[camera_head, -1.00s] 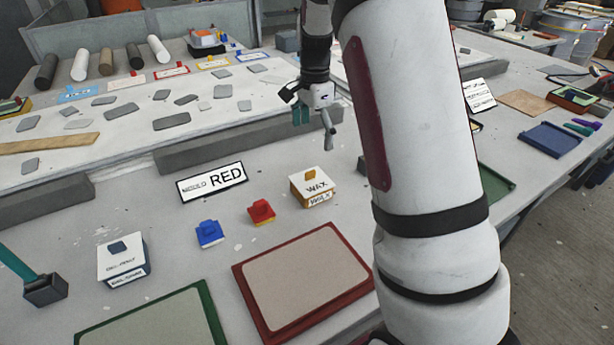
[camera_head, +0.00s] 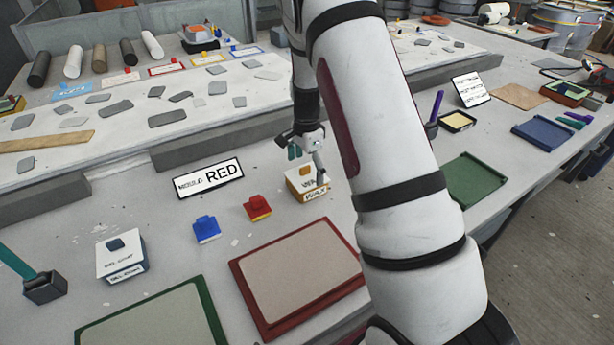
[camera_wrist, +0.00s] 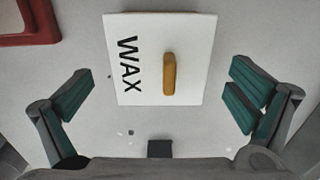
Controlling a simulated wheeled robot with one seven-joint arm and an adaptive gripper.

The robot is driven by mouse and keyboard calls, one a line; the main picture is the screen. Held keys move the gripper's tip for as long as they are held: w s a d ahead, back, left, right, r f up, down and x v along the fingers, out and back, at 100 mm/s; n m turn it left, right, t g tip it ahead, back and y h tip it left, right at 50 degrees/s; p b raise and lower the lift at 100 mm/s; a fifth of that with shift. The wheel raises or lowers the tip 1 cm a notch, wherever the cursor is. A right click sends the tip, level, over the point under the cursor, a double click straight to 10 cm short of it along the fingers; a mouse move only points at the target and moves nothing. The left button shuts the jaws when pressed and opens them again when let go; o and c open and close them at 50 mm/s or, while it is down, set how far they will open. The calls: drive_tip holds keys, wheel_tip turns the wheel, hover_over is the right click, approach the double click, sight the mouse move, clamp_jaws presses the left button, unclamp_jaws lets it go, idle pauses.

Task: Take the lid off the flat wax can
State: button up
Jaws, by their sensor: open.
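The flat wax can (camera_head: 314,196) stands on the table, with an ochre body and a white label on its front. Its white lid (camera_wrist: 140,75) is on it, marked WAX, with an ochre bar-shaped knob (camera_wrist: 169,73) in the middle. In the wrist view the lid lies ahead of and between my fingers, seen from above. My gripper (camera_wrist: 157,100) is open and empty, its green-padded fingers on either side and apart from the lid. In the head view my gripper (camera_head: 306,158) is just above and behind the can, and partly covers the lid.
A blue block (camera_head: 207,229) and a red block (camera_head: 257,208) stand left of the can. The MOULD RED sign (camera_head: 210,179) is behind them. A red-framed mould (camera_head: 300,275) lies in front. A white-lidded gel coat can (camera_head: 121,258) stands at the left.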

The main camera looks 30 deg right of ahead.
drive_tip(key=shift+f, duration=0.35)
drive_tip(key=shift+c, duration=0.6)
drive_tip(key=c, duration=1.8)
